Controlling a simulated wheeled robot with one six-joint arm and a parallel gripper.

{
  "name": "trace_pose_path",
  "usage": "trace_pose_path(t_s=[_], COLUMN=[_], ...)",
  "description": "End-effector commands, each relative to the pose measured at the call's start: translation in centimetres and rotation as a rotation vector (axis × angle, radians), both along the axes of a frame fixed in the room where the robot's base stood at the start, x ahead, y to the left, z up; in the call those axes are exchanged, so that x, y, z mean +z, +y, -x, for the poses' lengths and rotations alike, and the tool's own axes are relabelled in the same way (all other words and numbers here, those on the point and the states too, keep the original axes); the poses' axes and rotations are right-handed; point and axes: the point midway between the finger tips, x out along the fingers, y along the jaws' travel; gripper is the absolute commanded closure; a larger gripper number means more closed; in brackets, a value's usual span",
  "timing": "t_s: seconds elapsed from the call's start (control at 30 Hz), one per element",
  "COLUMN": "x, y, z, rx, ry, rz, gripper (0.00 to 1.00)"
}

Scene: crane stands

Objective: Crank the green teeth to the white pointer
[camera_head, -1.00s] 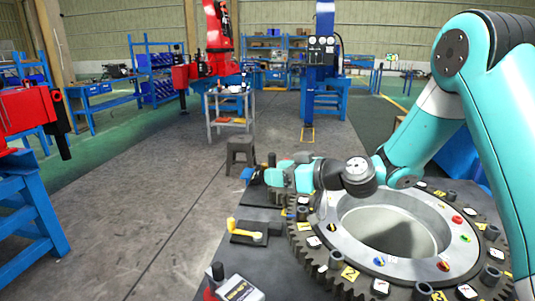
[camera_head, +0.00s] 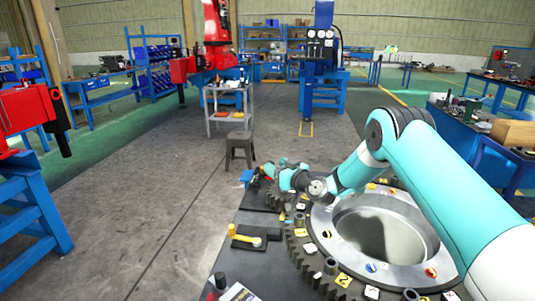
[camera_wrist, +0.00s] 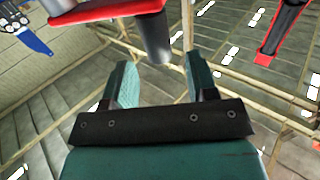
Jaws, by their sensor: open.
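A large dark toothed ring gear (camera_head: 294,250) lies on the stand at the right, with yellow and white number tags around it and coloured spots on its pale inner ring (camera_head: 345,262). I cannot make out green teeth or a white pointer. A yellow crank (camera_head: 245,236) sits on a dark block left of the gear. My gripper (camera_head: 279,165) is over the gear's far left side, near a red and black crank part (camera_head: 267,172). In the wrist view my gripper (camera_wrist: 160,75) is open. A dark cylinder (camera_wrist: 154,38) shows beyond the jaws; I cannot tell whether it is near.
A black knob (camera_head: 220,281) stands at the stand's front left. A dark stool (camera_head: 239,148) and a grey trolley (camera_head: 228,108) stand behind on open floor. A blue bench (camera_head: 455,130) is at the right. My arm hides the gear's right side.

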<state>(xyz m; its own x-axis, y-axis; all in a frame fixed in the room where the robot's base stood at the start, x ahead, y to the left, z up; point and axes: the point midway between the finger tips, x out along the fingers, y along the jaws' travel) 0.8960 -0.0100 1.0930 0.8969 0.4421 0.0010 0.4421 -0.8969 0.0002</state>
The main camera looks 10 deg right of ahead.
Motion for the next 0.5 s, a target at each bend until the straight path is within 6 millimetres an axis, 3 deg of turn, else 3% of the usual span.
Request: trace_pose_path(t_s=[0.23,0.5], x=[0.1,0.0], y=[1.8,2.3], z=[-3.4,-4.7], rx=[0.002,0.000], ry=[-0.001,0.001], rz=[0.002,0.000], gripper=[0.47,0.47])
